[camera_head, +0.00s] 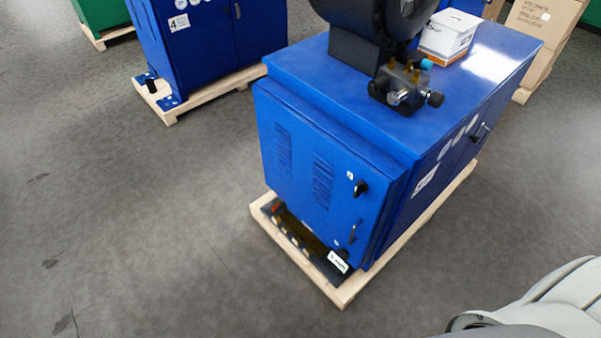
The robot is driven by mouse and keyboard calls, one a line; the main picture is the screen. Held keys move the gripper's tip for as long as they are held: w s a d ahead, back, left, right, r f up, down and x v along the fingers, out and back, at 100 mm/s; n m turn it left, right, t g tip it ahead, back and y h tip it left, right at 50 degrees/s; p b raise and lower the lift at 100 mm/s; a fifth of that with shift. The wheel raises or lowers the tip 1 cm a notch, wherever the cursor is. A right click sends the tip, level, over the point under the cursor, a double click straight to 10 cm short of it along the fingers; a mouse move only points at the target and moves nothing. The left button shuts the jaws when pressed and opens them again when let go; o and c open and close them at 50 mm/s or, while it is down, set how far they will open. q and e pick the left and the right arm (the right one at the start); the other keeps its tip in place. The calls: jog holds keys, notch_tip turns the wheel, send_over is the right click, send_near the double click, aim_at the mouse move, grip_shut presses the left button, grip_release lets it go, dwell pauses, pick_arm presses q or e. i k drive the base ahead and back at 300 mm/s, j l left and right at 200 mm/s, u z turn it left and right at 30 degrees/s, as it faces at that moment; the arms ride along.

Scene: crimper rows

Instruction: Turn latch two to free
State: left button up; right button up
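A blue crimper cabinet (310,170) stands on a wooden pallet. Its vented front door carries a black latch (360,188) near the upper right corner, with a small white label (350,175) above it. A slim handle or second latch (353,232) sits lower on the same door edge, and a small dark part (339,251) is near the bottom. I cannot read the label or tell which latch is number two. Neither gripper is in view. A grey and white part of my own body shows at the bottom right, well apart from the latches.
A black machine head with brass fittings (405,85) and a white box (447,35) are on the cabinet top. Another blue cabinet (205,45) labelled 4 stands behind left on a pallet. Cardboard boxes (540,35) are at the upper right. Grey floor in front and left is clear.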

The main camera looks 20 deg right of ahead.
aim_at(361, 187)
jog(key=z, duration=1.05)
